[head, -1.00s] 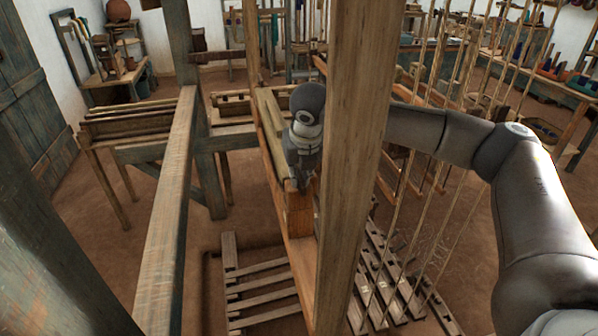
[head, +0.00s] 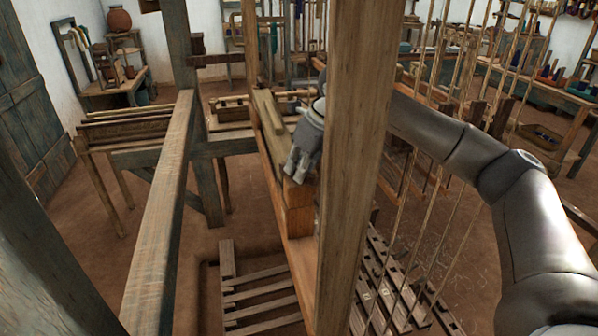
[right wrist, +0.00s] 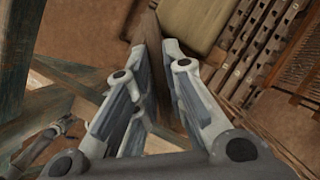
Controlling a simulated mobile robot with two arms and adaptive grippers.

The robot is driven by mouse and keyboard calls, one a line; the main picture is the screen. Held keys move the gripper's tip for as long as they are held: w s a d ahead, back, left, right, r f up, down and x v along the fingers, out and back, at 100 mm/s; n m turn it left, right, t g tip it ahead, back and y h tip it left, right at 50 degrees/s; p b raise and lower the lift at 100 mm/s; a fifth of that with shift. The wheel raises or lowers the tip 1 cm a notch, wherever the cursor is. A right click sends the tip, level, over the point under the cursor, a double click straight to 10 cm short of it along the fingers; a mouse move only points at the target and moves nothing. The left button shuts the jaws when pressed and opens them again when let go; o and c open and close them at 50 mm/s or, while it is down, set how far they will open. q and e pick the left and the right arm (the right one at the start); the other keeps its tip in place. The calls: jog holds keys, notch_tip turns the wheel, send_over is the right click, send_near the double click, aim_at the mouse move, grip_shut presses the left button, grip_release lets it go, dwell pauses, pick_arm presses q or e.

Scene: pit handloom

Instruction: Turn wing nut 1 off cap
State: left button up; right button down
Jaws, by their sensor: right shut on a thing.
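The wooden cap (head: 267,112) is a pale bar lying along the top of the orange-brown loom beam (head: 275,165). My right gripper (head: 293,172) reaches from behind the upright post to the near end of this beam, fingers pointing down. In the right wrist view its fingers (right wrist: 152,95) are close together over a brown wooden part. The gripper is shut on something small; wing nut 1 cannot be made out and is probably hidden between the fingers. A small grey jointed shape (right wrist: 45,140) at lower left looks like my left gripper; its fingers are unclear.
A thick upright post (head: 352,150) stands right in front of my right wrist. A long rail (head: 165,215) runs on the left. Hanging cords (head: 430,215) are near my right forearm. Slatted treadles (head: 265,295) lie below in the pit.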

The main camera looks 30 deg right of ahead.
jog(key=shift+n+y, duration=0.4)
jog(key=shift+n, duration=0.5)
jog(key=n, duration=0.2)
jog(key=shift+w+d+r+n+g+y+p, duration=0.1)
jog(key=shift+r+n+g+y+p, duration=0.05)
jog(key=shift+n+g+y+p, duration=0.25)
jog(key=n+g+p, duration=0.1)
jog(key=n, duration=0.1)
jog(key=n+g+y+p, duration=0.1)
jog(key=n, duration=0.2)
jog(key=shift+w+n, duration=0.1)
jog(key=shift+n, duration=0.2)
jog(key=c, duration=1.5)
grip_release()
jog(key=shift+d, duration=0.1)
jog(key=v, duration=1.2)
